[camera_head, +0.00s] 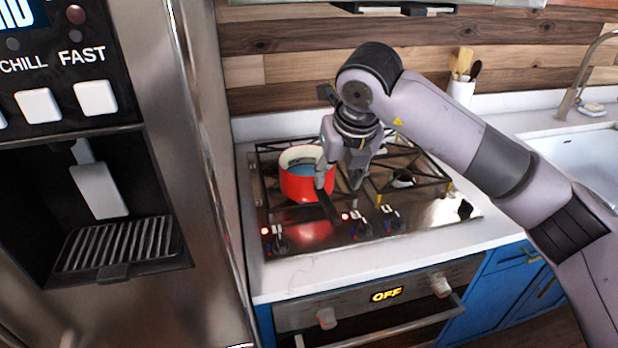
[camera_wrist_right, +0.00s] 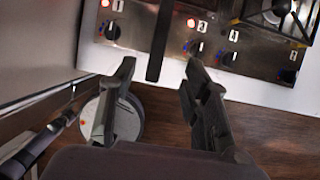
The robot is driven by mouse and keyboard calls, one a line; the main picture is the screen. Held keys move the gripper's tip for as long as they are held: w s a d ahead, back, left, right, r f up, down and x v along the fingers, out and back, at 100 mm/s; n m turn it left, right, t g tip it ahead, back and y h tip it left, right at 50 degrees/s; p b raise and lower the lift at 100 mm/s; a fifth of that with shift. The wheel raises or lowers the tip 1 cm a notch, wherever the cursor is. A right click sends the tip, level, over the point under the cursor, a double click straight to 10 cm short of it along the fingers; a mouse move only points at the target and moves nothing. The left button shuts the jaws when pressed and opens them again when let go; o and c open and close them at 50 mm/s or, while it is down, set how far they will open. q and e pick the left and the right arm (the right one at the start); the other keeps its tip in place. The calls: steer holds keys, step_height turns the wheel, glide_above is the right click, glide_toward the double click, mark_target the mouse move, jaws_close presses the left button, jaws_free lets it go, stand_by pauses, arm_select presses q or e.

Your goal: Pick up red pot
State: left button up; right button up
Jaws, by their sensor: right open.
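The red pot (camera_head: 300,186) stands on the left part of the cooktop, upright, with a pale inside and something blue in it. Its dark handle (camera_head: 329,208) points towards the front edge of the cooktop. My right gripper (camera_head: 340,182) is open and above the handle, at the pot's right side; one finger overlaps the pot's rim in the picture. In the right wrist view the handle (camera_wrist_right: 162,40) comes down between the two spread fingers (camera_wrist_right: 161,68), with its end near fingertip level. I cannot tell whether they touch. My left gripper is not in view.
The cooktop (camera_head: 440,212) has black grates and front knobs with red lights. A tall steel fridge (camera_head: 190,120) stands close on the left. A white utensil holder (camera_head: 460,92) and a sink (camera_head: 590,155) are to the right. The oven (camera_head: 390,295) below reads OFF.

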steer(key=p, duration=0.2)
glide_above(329, 204)
steer(key=s, duration=0.2)
steer(key=f, duration=0.5)
steer(key=shift+d, duration=0.3)
steer(key=shift+p+x, duration=0.4)
steer(key=shift+x, duration=1.05)
steer(key=p+x, duration=0.2)
steer(key=x, duration=0.2)
steer(key=shift+f, duration=0.35)
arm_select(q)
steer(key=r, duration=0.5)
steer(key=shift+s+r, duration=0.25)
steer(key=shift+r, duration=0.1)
arm_select(e)
steer(key=shift+c, duration=0.5)
steer(key=c, duration=0.9)
jaws_close()
